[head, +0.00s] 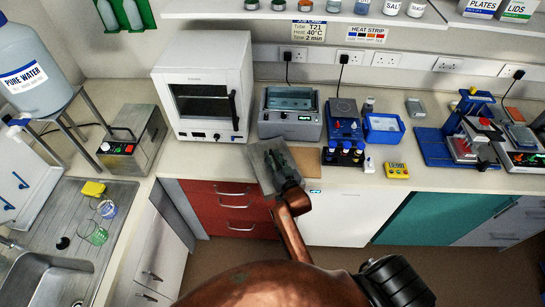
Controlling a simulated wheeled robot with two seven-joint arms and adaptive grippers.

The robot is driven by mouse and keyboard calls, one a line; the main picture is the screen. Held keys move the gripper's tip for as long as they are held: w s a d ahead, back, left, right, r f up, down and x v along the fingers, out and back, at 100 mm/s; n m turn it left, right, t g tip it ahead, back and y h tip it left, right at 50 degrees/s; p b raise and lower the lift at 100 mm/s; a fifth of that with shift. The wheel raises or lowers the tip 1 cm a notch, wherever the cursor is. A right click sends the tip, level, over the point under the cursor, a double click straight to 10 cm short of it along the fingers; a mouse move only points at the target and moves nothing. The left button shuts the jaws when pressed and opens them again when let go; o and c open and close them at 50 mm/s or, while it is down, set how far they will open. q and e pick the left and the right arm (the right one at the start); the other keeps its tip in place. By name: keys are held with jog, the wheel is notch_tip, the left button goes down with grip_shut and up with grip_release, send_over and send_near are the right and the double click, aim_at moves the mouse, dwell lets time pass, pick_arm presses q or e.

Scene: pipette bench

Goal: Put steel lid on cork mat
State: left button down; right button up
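The steel lid (256,156) is a flat grey plate in the middle of the head view, at the bench's front edge. My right gripper (274,160) is dark and lies over the lid, appearing shut on it; its fingertips are hard to make out. The lid sits at an angle and overlaps the bench edge in the picture. The cork mat (309,163) is a tan patch on the bench just right of the lid, partly hidden by the lid and gripper. I cannot tell whether the lid touches the mat. My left gripper is not in view.
A grey heater unit (290,117) stands behind the lid, with a white oven (203,90) to its left. A blue vial rack (344,130), a blue tray (384,128) and a yellow timer (397,170) stand right of the mat. A steel bath (133,140) is at left.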

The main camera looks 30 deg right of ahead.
jog(key=v, duration=0.6)
jog(key=shift+s, duration=0.1)
jog(key=shift+s+a, duration=0.1)
jog(key=shift+s, duration=0.4)
jog(key=shift+r, duration=0.1)
jog(key=shift+r, duration=0.1)
